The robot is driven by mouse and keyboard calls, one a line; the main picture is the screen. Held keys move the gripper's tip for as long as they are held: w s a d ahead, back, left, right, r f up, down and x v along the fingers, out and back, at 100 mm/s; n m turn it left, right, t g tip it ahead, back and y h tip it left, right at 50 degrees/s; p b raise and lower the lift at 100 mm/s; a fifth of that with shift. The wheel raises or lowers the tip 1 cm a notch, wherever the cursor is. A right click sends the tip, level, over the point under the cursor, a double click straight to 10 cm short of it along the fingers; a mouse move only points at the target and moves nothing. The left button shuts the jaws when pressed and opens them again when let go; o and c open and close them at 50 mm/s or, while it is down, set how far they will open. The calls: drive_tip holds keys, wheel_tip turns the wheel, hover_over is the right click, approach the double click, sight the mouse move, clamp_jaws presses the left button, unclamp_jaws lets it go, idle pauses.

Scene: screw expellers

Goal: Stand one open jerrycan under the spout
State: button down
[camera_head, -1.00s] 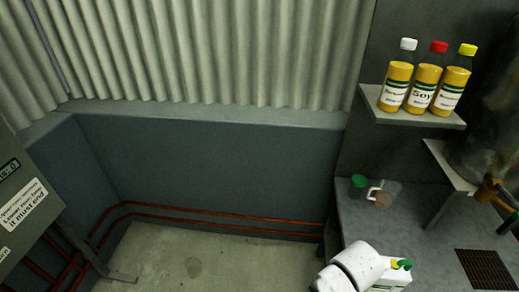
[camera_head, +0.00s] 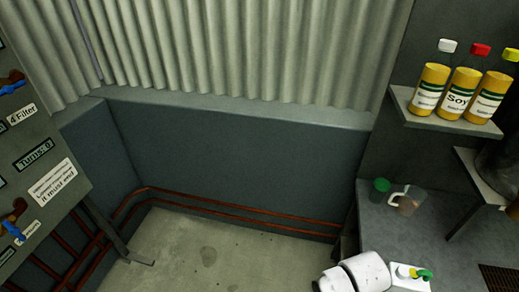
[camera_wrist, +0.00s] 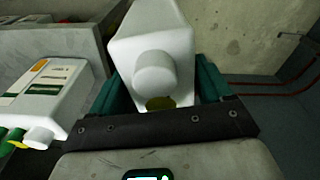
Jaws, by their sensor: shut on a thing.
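My gripper (camera_wrist: 163,88) has dark green fingers on both sides of a white jerrycan (camera_wrist: 178,52) in the wrist view and is shut on it. The held jerrycan has a round white neck or cap facing the camera, with a yellow disc below it. A second white jerrycan (camera_wrist: 62,82), with a green-striped label and green, yellow and white parts at one end, is to its left. In the head view a white container (camera_head: 407,281) with a green top shows beside my white arm; my gripper is not visible there. I cannot make out the spout clearly.
A grey bench (camera_head: 440,235) at right bears a green-lidded cup (camera_head: 381,187) and a clear jug (camera_head: 408,201). Above it a shelf (camera_head: 445,124) holds three yellow bottles. A sign-covered panel (camera_head: 38,165) stands at left. The concrete floor (camera_head: 190,248) between is bare.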

drive_tip(key=shift+w+a+r, duration=0.3)
drive_tip(key=shift+w+r, duration=0.15)
drive_tip(key=shift+r, duration=0.05)
drive_tip(key=shift+w+d+f+b, duration=0.1)
drive_tip(key=shift+w+f+b, duration=0.25)
drive_tip(key=shift+b, duration=0.35)
drive_tip(key=shift+f+b, duration=0.85)
